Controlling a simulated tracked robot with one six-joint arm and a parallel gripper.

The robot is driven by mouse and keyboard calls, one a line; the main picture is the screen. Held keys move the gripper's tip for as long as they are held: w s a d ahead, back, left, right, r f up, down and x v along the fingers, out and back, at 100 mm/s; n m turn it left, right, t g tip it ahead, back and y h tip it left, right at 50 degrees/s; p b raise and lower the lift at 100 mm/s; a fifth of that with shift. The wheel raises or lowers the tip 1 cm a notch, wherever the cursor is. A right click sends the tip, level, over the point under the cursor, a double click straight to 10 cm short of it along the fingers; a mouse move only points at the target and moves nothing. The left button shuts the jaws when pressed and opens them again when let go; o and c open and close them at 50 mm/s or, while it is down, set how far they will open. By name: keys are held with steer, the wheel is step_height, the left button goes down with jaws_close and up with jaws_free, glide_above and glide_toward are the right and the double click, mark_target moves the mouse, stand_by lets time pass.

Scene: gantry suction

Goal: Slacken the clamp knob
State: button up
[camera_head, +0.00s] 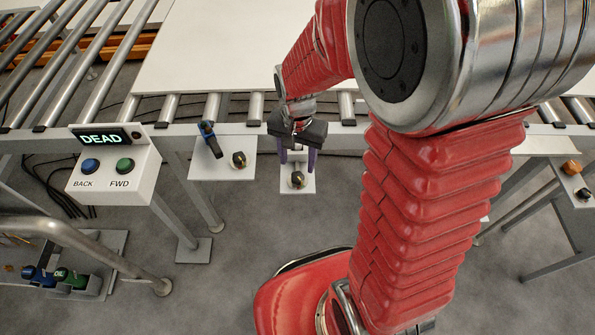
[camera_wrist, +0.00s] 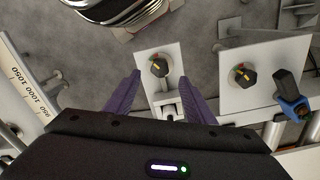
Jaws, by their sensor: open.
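A dark knob (camera_head: 297,179) with a yellow pointer line sits on a small pale plate (camera_head: 298,190) under the conveyor edge. In the wrist view the same knob (camera_wrist: 159,68) shows small red and green marks beside it. My gripper (camera_head: 298,163) is open, its two purple fingers reaching toward this plate. A second similar knob (camera_head: 238,159) is on a wider plate (camera_head: 222,172) to the left, next to a blue-handled lever (camera_head: 210,139). No label shows which is the clamp knob.
A control box (camera_head: 115,176) reading DEAD, with BACK and FWD buttons, stands at the left. A large white panel (camera_head: 220,50) lies on the rollers. Another knob plate (camera_head: 575,185) is at far right. Grey floor is open below.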

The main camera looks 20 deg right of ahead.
mark_target(298, 176)
steer(key=shift+f, duration=3.2)
steer(key=shift+c, duration=0.3)
steer(key=c, duration=1)
steer(key=shift+n, duration=0.4)
steer(key=n, duration=0.2)
steer(key=shift+n, duration=2.2)
